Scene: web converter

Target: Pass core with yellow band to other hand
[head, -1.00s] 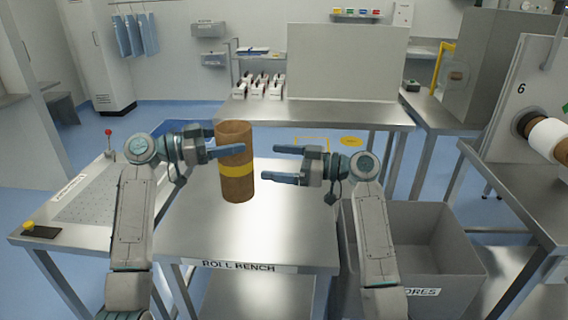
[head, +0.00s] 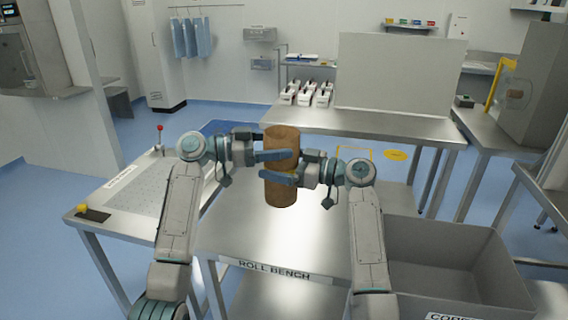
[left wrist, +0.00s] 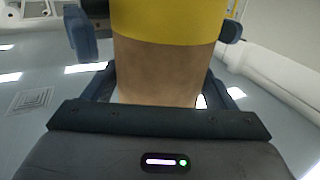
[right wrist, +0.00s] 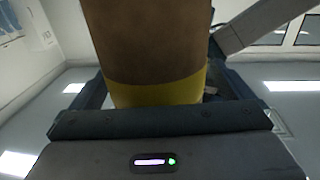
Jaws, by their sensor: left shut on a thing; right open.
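The brown core with a yellow band (head: 281,190) stands upright above the bench, between my two grippers. My left gripper (head: 276,155) is shut on its upper part, above the band. In the left wrist view the core (left wrist: 158,70) fills the jaws, with its yellow band at the top. My right gripper (head: 280,177) is open, its fingers around the core at about band height and lower than the left fingers. In the right wrist view the core (right wrist: 150,45) lies between the open fingers, with the band near the palm. The head view mostly hides the band behind the right fingers.
The roll bench (head: 240,235) below has a clear top. A grey cores bin (head: 450,245) stands at the right. A perforated table (head: 140,195) with a red-knobbed lever is at the left. A back bench (head: 400,128) holds white boxes and a panel.

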